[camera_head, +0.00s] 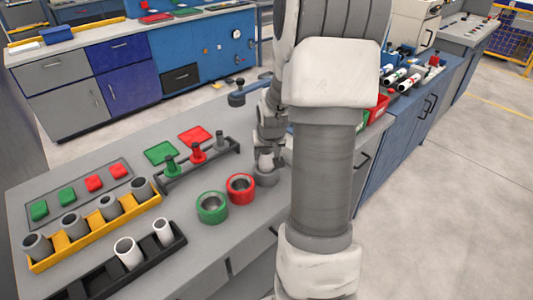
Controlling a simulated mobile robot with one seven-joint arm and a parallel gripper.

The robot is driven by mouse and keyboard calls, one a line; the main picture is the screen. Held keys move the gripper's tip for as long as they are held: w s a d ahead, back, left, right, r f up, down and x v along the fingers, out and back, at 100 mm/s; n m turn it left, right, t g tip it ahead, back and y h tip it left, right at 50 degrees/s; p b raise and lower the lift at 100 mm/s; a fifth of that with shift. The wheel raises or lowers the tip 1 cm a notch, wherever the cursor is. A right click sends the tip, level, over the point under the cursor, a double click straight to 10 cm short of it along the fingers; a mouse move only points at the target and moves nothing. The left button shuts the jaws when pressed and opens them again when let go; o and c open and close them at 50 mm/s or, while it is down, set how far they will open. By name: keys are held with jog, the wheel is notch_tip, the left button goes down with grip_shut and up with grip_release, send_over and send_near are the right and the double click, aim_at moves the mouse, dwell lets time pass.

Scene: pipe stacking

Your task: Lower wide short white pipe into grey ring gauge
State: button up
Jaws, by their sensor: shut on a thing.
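My gripper (268,151) points down at the right side of the grey bench, partly hidden by my own arm. It is shut on a white pipe (265,161), of which only a small part shows between the fingers. The grey ring gauge (265,177) stands on the bench directly below the gripper, right of the red ring gauge. The pipe's lower end is at the ring's opening. I cannot tell how far inside it is.
A red ring gauge (240,188) and a green ring gauge (212,207) stand close on the left. A dark rack (205,164) with green, red and grey plugs is behind them. A yellow rack (88,237) holds grey pipes; a black rack (147,264) holds two white pipes.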

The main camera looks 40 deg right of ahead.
jog(key=o, duration=1.4)
jog(key=shift+o, duration=0.2)
jog(key=shift+r, duration=0.1)
jog(key=p+v, duration=0.3)
jog(key=v, duration=1.4)
jog(key=shift+p, duration=0.35)
jog(key=shift+r, duration=0.15)
